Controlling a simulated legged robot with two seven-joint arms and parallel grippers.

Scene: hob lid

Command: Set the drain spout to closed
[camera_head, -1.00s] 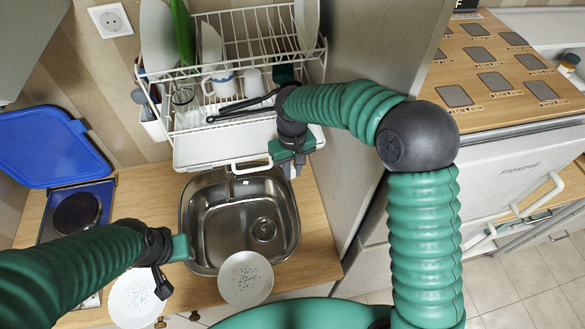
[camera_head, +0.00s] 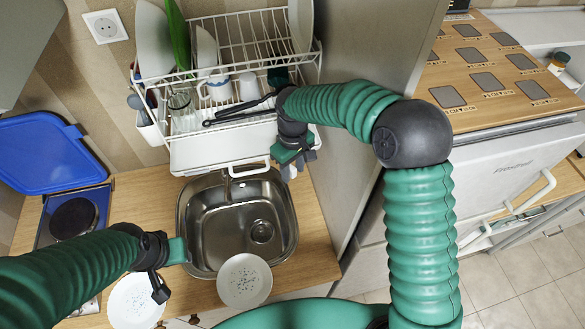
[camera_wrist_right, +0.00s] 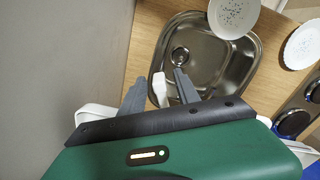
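The white drain spout (camera_head: 250,162) sticks out under the front of the dish rack's white drip tray (camera_head: 220,151), above the back of the sink. My right gripper (camera_head: 291,163) is just right of the spout in the head view. In the right wrist view, the fingers of my right gripper (camera_wrist_right: 159,79) are apart. A white piece, seemingly the spout's end (camera_wrist_right: 159,92), shows between them; I cannot tell whether they touch it. My left gripper (camera_head: 178,251) is at the sink's left rim, its fingers not clear.
The steel sink (camera_head: 212,225) is empty. One speckled plate (camera_head: 244,281) rests at its front edge, another (camera_head: 135,301) lies to the left. The loaded dish rack (camera_head: 262,40) stands behind. A tall grey panel (camera_head: 350,60) closes off the right side.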

